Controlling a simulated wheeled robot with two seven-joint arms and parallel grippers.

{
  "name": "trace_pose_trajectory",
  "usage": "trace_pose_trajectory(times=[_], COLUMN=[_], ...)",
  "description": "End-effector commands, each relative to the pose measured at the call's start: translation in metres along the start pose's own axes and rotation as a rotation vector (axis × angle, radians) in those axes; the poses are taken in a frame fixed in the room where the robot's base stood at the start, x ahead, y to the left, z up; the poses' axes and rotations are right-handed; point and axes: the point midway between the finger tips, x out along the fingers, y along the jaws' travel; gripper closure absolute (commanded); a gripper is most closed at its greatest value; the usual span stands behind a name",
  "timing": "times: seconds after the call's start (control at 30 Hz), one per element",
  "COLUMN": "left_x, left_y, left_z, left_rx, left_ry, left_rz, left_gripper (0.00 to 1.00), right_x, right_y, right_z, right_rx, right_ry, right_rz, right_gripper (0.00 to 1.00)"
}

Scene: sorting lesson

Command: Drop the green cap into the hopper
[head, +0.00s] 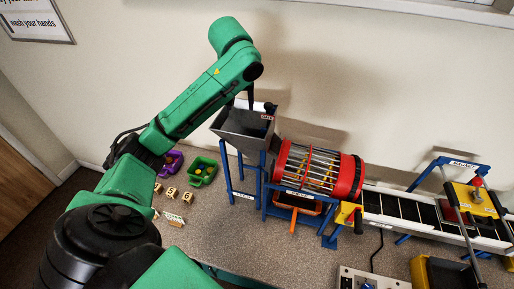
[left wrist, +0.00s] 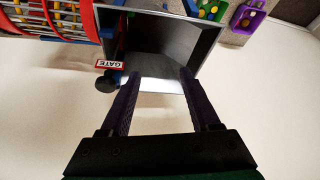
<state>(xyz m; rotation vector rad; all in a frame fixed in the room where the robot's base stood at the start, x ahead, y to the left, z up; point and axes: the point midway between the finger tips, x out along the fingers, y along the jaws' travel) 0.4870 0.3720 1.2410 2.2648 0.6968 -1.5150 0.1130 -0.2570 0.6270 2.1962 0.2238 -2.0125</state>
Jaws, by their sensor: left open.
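The grey hopper (head: 240,144) stands on a blue frame behind the counter's middle. My left gripper (head: 251,101) is above the hopper's mouth, pointing down. In the left wrist view, the two dark fingers (left wrist: 160,74) are apart with nothing between them, over the hopper's rim and opening (left wrist: 165,38). I cannot make out a green cap in either view. The hopper's inside is dark, and part of it is hidden by the fingers. My right gripper is not in view.
A gate label (left wrist: 109,64) and dark knob sit at the hopper's side. A red drum sieve (head: 318,170) stands to its right, then a conveyor (head: 405,207). Green (head: 202,171) and purple (head: 172,163) bins of small pieces stand left. The wall is close behind.

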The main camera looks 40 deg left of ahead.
Motion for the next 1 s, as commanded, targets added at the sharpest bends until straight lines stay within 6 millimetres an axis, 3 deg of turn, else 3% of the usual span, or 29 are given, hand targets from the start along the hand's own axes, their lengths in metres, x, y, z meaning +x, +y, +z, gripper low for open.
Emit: trace_pose_trajectory(times=[0.03,0.1,0.4,1.0], left_x=[-0.021,-0.041,-0.086,-0.095], left_y=[-0.002,-0.004,-0.001,-0.002], left_z=[-0.004,-0.003,-0.001,0.001], left_rx=[0.0,-0.003,0.001,-0.001], left_ry=[0.014,0.013,0.007,0.001], left_rz=[-0.003,-0.006,0.0,0.0], left_gripper=[0.37,0.37,0.37,0.37], right_x=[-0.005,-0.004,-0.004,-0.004], right_y=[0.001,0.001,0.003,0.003], right_z=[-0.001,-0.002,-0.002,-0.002], right_rx=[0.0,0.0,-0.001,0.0], right_ry=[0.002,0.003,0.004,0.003], right_rz=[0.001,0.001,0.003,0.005], right_gripper=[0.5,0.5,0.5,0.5])
